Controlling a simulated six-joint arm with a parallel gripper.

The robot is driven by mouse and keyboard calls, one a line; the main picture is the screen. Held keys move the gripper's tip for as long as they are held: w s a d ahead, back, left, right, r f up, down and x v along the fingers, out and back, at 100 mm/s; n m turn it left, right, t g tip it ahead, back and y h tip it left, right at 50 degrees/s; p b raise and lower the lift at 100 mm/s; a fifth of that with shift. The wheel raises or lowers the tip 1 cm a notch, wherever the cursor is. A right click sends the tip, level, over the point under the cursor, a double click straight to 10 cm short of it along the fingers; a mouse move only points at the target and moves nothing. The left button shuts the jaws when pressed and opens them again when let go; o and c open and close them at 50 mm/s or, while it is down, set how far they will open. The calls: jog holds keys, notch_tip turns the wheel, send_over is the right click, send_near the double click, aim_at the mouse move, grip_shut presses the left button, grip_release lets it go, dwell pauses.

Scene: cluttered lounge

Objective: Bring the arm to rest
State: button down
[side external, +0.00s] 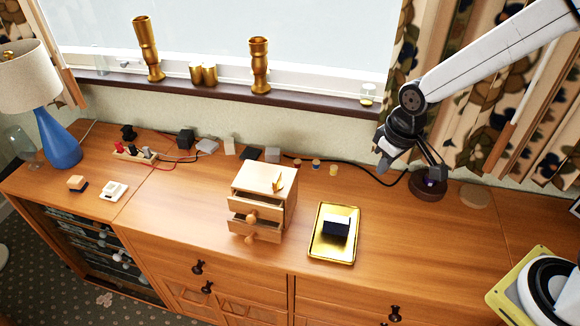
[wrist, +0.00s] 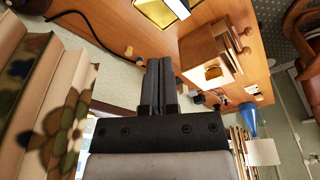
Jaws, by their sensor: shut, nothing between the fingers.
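My gripper (side external: 383,163) is raised above the back right of the wooden sideboard (side external: 400,250), in front of the curtain. It is shut and empty. Its closed fingers also show in the wrist view (wrist: 159,75), pointing out over the sideboard. It touches nothing that I can see. A small wooden drawer cabinet (side external: 264,181) stands to its left, with its drawers pulled partly out. A gold tray (side external: 321,251) lies below and to the left of the gripper, with a dark block with a pale top (side external: 336,225) in it.
A dark round holder (side external: 428,188) stands close to the right of my gripper. A black cable runs along the wall behind. A blue lamp (side external: 61,142) stands at far left. A yellow-edged item with a white round top (side external: 552,290) is at right. The front right of the sideboard is clear.

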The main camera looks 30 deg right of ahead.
jog(key=s+d+m, duration=0.2)
jog(key=s+d, duration=0.2)
jog(key=s, duration=0.4)
jog(key=shift+s+f+t, duration=0.15)
jog(key=shift+t, duration=0.15)
jog(key=shift+d, duration=0.1)
